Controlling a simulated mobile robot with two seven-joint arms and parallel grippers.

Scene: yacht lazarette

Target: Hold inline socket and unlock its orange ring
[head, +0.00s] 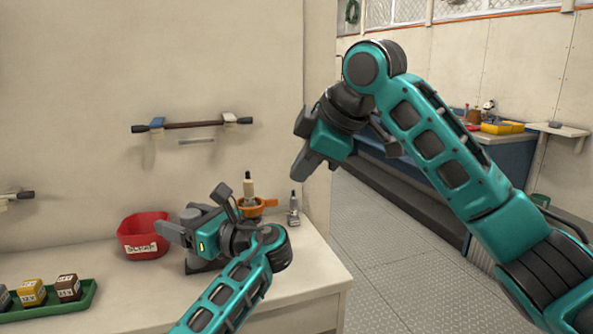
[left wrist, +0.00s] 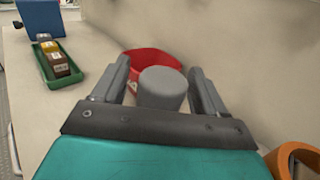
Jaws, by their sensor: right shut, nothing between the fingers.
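My left gripper (head: 174,226) points left above the bench, near the red bin. In the left wrist view its two fingers (left wrist: 159,68) stand apart, with a grey cylinder (left wrist: 163,90) showing between them. Gaps show beside the cylinder; I cannot tell whether it is the inline socket. An orange ring-shaped part (head: 257,207) is on the bench behind my left wrist, around or beside a cream, dark-topped piece (head: 249,187). Orange also shows at the lower right of the left wrist view (left wrist: 296,156). My right gripper (head: 303,166) is shut and empty, raised near the wall's edge.
The red bin (head: 143,236) stands on the bench against the wall. A green tray (head: 80,303) with small labelled blocks lies at the left. A small grey dark-tipped item (head: 294,208) stands near the bench's right end. A bar (head: 192,125) is mounted on the wall.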

